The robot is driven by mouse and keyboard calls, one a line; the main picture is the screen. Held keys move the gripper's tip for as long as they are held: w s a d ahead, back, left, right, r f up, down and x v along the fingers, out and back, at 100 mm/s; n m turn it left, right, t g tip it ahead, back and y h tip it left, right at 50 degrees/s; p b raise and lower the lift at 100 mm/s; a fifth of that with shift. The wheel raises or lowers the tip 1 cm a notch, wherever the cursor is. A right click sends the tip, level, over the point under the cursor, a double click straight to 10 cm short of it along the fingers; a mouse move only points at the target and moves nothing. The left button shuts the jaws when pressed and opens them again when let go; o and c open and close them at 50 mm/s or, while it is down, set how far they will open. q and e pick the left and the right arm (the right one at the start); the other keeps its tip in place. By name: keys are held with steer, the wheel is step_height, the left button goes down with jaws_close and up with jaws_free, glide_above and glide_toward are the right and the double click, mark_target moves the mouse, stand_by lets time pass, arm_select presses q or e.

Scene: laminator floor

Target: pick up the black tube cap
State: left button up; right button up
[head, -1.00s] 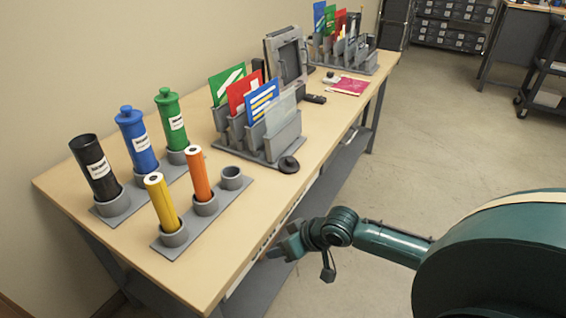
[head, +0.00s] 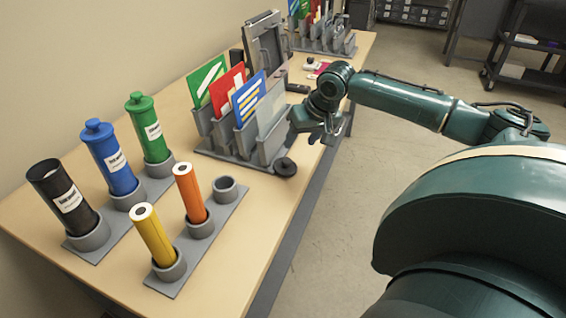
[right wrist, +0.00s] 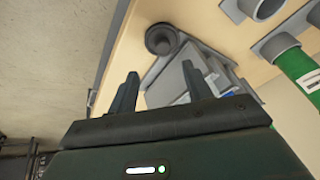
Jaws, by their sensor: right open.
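The black tube cap (head: 285,167) lies on the table near its front edge, beside the grey card rack. In the right wrist view the cap (right wrist: 161,39) is a dark round piece with a raised ring, beyond the fingertips. My right gripper (head: 318,133) is above the table edge, up and to the right of the cap in the head view. It is open and empty, and it also shows in the right wrist view (right wrist: 160,82). The black tube (head: 62,196) stands open-topped in its holder, without a cap. My left gripper is not in view.
Blue (head: 110,158) and green (head: 148,128) capped tubes stand in the back holder. Yellow (head: 152,235) and orange (head: 189,192) rolls stand in the front holder, with an empty cup (head: 226,189). The card rack (head: 240,150) stands close to the cap.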

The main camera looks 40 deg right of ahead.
mark_target(287, 160)
steer(key=x, duration=0.9)
steer(key=shift+w+a+p, duration=0.2)
steer(key=shift+p, duration=0.1)
steer(key=shift+c, duration=0.2)
steer(key=shift+r, duration=0.1)
steer(key=c, duration=1)
